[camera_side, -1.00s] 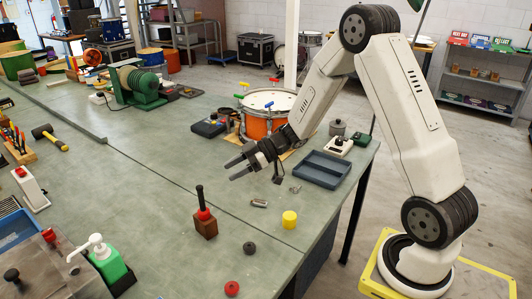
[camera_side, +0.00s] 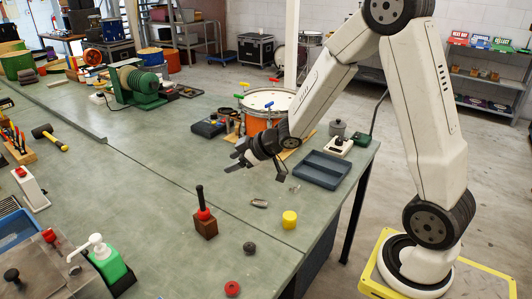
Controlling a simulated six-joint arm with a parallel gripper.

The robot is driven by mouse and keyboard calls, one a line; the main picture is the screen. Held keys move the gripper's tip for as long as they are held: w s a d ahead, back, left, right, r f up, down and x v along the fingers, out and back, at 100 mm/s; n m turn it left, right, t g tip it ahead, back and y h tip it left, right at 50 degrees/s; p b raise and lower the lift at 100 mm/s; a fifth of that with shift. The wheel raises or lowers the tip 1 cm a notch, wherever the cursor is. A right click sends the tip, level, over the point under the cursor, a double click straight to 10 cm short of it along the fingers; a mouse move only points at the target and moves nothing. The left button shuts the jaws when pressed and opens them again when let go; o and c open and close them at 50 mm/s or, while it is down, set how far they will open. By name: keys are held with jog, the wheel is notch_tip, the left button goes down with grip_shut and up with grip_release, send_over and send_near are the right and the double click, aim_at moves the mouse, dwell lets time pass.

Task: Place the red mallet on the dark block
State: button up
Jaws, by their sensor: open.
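The red mallet (camera_side: 204,213), with a red head and a black handle pointing up, stands upright on the dark brown block (camera_side: 206,229) in the front middle of the bench. Its head appears to rest on the block's top. My gripper (camera_side: 234,158) is open and empty over the bench, behind and to the right of the mallet, clearly apart from it. The drum is behind the gripper.
A yellow cylinder (camera_side: 289,219), a small metal piece (camera_side: 259,203), a dark knob (camera_side: 249,248) and a red disc (camera_side: 232,288) lie near the front edge. A blue-grey tray (camera_side: 322,169) and an orange drum (camera_side: 262,118) stand farther back.

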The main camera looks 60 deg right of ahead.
jog(key=s+a+f+m+g+h, duration=0.1)
jog(key=s+a+m+g, duration=0.1)
jog(key=s, duration=0.7)
jog(key=s+a+f+m+g+h, duration=0.1)
jog(key=s+a+m+g+h, duration=0.1)
jog(key=s+g, duration=0.3)
jog(key=s+m, duration=0.1)
jog(key=s, duration=0.3)
jog(key=shift+a+f+m+g, duration=0.25)
jog(key=shift+m+g, duration=0.15)
jog(key=shift+s, duration=0.1)
